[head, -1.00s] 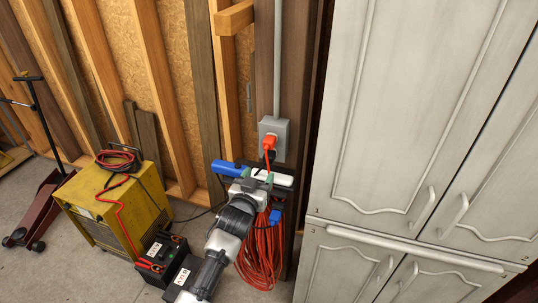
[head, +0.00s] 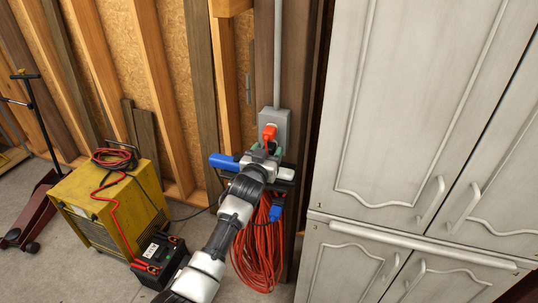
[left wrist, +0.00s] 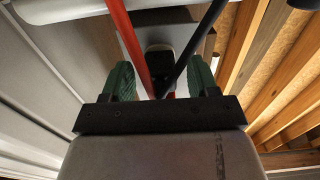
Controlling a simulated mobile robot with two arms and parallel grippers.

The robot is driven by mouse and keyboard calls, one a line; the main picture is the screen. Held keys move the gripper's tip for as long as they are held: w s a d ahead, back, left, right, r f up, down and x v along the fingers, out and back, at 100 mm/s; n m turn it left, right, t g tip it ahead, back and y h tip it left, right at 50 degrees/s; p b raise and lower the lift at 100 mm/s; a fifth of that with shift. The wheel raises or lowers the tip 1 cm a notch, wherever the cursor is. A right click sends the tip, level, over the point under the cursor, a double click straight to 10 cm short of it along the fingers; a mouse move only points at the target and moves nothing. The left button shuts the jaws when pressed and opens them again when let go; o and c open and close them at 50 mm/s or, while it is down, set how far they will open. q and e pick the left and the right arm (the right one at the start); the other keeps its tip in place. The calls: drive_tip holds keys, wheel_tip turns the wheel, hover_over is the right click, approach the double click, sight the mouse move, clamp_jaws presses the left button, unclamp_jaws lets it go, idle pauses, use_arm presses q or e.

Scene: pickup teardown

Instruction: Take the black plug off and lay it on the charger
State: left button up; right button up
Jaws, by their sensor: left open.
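The grey outlet box (head: 282,118) is on the wall post with an orange plug (head: 268,131) in its upper part. My left gripper (head: 263,151) is just below that plug, open, its green fingers pointing at the outlet. It hides the lower socket in the head view. In the left wrist view, the black plug (left wrist: 158,50) shows ahead between the open fingers of my left gripper (left wrist: 162,80), with a black cord (left wrist: 196,50) running from it. I cannot tell whether the fingers touch it. The yellow charger (head: 95,205) stands on the floor at left. My right gripper is not in view.
A red cord (left wrist: 128,42) crosses close to the left finger. A coil of orange cord (head: 258,250) hangs below the outlet. A black battery (head: 160,262) stands by the charger, and red cables (head: 112,157) lie on the charger's top. White cabinets (head: 420,120) close off the right.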

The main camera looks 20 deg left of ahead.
use_arm(q)
drive_tip(key=shift+w, duration=0.45)
idle(1.1)
clamp_jaws()
drive_tip(key=shift+s+p, duration=0.3)
drive_tip(key=shift+p, duration=0.2)
drive_tip(key=shift+s+r+p, duration=0.1)
drive_tip(key=shift+s+p, duration=0.45)
drive_tip(key=shift+s, duration=0.3)
drive_tip(key=shift+s+p, duration=1.35)
drive_tip(key=shift+s, duration=0.5)
